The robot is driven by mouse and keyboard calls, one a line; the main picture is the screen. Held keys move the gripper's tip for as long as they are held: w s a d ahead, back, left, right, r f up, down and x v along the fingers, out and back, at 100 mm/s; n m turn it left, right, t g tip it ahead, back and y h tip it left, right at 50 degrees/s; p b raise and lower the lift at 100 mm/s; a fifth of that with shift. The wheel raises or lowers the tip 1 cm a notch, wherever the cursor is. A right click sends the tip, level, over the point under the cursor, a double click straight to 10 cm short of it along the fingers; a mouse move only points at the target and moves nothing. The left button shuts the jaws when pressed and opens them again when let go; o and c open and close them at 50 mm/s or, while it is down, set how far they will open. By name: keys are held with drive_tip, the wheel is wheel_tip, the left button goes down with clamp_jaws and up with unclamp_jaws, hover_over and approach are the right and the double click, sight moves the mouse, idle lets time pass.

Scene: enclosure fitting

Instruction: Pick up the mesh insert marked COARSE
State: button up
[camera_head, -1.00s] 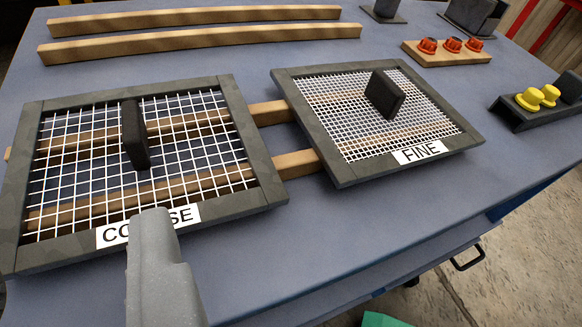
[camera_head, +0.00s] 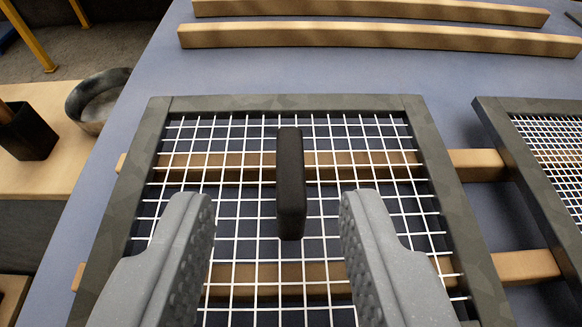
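The COARSE mesh insert (camera_head: 431,135) has a dark grey frame and a wide white wire grid. It lies on two wooden rails, and its label is out of view now. Its black upright handle (camera_head: 290,180) stands at the middle of the grid. My gripper (camera_head: 278,205) is open, with one grey finger to the left of the handle and one to the right, both nearer the camera. Clear gaps show between the handle and each finger. The finer mesh insert (camera_head: 492,135) shows partly at the right edge.
Two loose wooden strips (camera_head: 370,38) lie behind the insert on the blue-grey table (camera_head: 300,75). The supporting rails (camera_head: 525,267) run on under the finer insert.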

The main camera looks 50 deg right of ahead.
sight(289, 160)
drive_tip(key=x, duration=0.4)
drive_tip(key=shift+d+b, duration=0.3)
drive_tip(key=shift+d, duration=0.1)
clamp_jaws()
